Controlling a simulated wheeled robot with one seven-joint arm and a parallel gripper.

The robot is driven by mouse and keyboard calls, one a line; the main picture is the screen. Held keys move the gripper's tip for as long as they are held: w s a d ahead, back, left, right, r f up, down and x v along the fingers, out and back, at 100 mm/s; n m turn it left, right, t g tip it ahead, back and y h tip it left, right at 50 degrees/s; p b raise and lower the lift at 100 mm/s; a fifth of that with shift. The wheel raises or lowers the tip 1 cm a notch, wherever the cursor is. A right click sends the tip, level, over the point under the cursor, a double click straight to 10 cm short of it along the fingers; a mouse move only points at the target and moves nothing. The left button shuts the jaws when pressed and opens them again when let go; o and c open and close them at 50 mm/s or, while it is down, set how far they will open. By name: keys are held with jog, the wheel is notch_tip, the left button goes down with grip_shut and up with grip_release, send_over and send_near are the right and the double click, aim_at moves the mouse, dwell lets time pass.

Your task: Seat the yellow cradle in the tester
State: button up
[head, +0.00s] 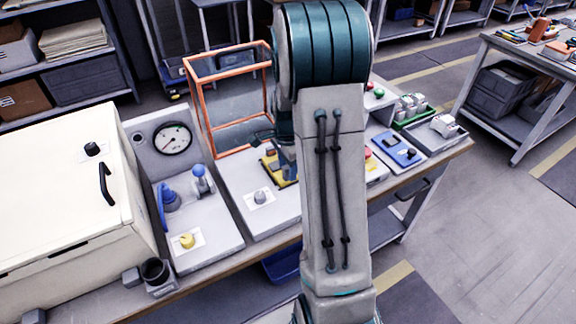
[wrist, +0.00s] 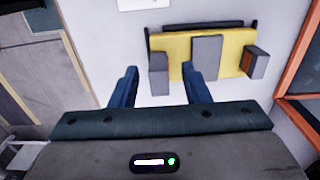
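The yellow cradle (wrist: 225,58) lies on a light grey surface in the wrist view, with grey blocks on it and a dark bar along its far edge. In the head view the cradle (head: 269,170) shows beside my arm, on the grey unit with the orange-framed enclosure (head: 197,103); I cannot tell for sure that this unit is the tester. My gripper (wrist: 163,80) is open, its two blue fingers apart, with nothing visibly held. The fingers point toward the cradle's left end, where a grey block (wrist: 158,77) shows between them. Contact cannot be told. My arm hides part of the unit.
A cream box (head: 60,205) with a black handle and a gauge panel (head: 172,138) stand to the left. A blue device (head: 397,150) and a green tray (head: 412,110) sit to the right. The orange frame (wrist: 298,70) is close on the wrist view's right.

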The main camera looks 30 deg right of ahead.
notch_tip(320, 180, up, 14)
jog(key=shift+b, duration=0.3)
dwell(0.4)
notch_tip(320, 180, up, 12)
jog(key=p, duration=0.9)
